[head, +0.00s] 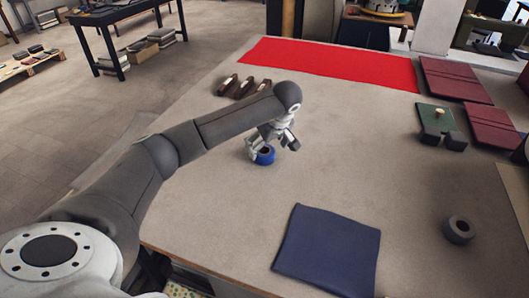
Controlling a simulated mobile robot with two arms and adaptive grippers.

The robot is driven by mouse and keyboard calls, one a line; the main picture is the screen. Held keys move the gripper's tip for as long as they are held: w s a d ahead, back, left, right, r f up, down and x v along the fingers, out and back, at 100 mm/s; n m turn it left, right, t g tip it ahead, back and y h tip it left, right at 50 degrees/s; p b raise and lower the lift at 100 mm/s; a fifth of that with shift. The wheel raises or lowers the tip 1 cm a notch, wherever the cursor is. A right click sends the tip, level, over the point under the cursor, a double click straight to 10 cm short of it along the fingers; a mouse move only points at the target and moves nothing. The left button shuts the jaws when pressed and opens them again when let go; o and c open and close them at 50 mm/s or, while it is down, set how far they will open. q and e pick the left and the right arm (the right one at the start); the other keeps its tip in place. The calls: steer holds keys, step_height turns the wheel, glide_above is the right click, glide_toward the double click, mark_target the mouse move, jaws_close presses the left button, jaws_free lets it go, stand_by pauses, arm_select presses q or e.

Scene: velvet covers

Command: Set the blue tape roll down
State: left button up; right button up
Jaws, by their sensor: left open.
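The blue tape roll (265,156) rests on the large grey-beige table (210,215), near its middle. My left gripper (272,147) reaches in from the left and is low over the table at the roll. It is open, with one finger at the roll's left side and the other apart from it to the upper right. The gripper hides part of the roll, and I cannot tell whether a finger touches it. My right gripper is not in view.
A dark blue folded cover (328,250) lies in front, with a dark grey roll (458,230) to its right. Red cloth (330,66) covers the far edge. Dark red covers (455,78) and a green piece (437,120) lie right. Small brown items (243,88) lie behind my arm.

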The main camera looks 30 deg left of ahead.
mark_target(264, 150)
arm_select(q)
steer(key=x, duration=0.3)
steer(key=shift+s+f+p, duration=0.1)
steer(key=shift+f+p, duration=0.05)
steer(key=shift+p, duration=0.15)
steer(key=c, duration=1.2)
